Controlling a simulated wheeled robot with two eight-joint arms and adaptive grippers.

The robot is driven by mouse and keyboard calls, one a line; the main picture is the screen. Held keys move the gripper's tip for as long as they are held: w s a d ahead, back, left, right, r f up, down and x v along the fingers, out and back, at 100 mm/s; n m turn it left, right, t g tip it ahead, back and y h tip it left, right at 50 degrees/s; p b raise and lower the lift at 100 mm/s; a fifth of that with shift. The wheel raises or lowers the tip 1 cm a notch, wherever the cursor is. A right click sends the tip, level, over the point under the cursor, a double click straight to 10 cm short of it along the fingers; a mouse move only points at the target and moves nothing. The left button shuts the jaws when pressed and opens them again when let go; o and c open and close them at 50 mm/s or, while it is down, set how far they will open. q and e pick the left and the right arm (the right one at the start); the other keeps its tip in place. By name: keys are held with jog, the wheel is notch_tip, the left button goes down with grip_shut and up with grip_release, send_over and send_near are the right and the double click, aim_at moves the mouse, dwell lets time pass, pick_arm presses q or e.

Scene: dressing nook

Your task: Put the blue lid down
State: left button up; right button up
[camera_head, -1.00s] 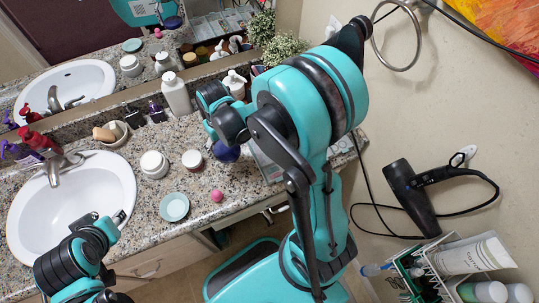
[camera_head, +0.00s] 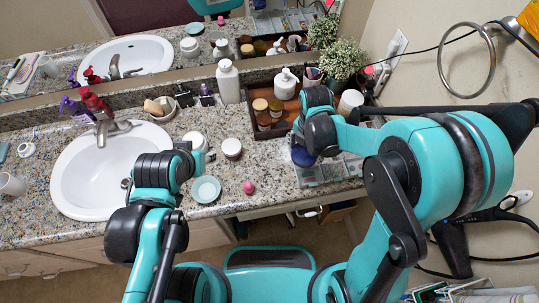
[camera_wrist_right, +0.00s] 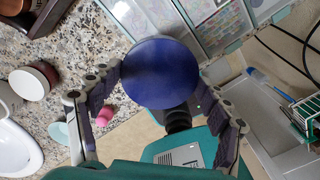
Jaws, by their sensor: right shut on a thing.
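The blue lid (camera_wrist_right: 160,72) is a round dark blue disc between the two fingers of my right gripper (camera_wrist_right: 158,84) in the right wrist view. The gripper is shut on it. In the head view the lid (camera_head: 302,155) shows below my right gripper (camera_head: 318,132), over the counter by the left edge of a clear-topped palette case (camera_head: 325,172). I cannot tell whether the lid touches the counter. My left gripper (camera_head: 194,157) is near the sink's right side and the white jars; its fingers are too small to read.
The sink (camera_head: 85,180) lies left. Bare counter shows between the ball and palette case.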

jog(key=n, duration=0.2)
jog(key=a+n, duration=0.1)
jog(key=n, duration=0.2)
jog(key=shift+a, duration=0.1)
jog(key=shift+w+a+f+n, duration=0.1)
jog(key=shift+a+f+n, duration=0.05)
jog(key=shift+a+n, duration=0.15)
jog(key=b, duration=0.4)
send_over(269, 158)
notch_tip(269, 158, down, 7)
jog(key=shift+w+r, duration=0.1)
jog(key=shift+f+b, duration=0.8)
jog(key=shift+f, duration=1.15)
jog(key=shift+f, duration=0.1)
jog(key=o, duration=0.4)
jog(key=shift+f, duration=0.1)
jog(key=o, duration=0.3)
jog(key=shift+o, duration=0.2)
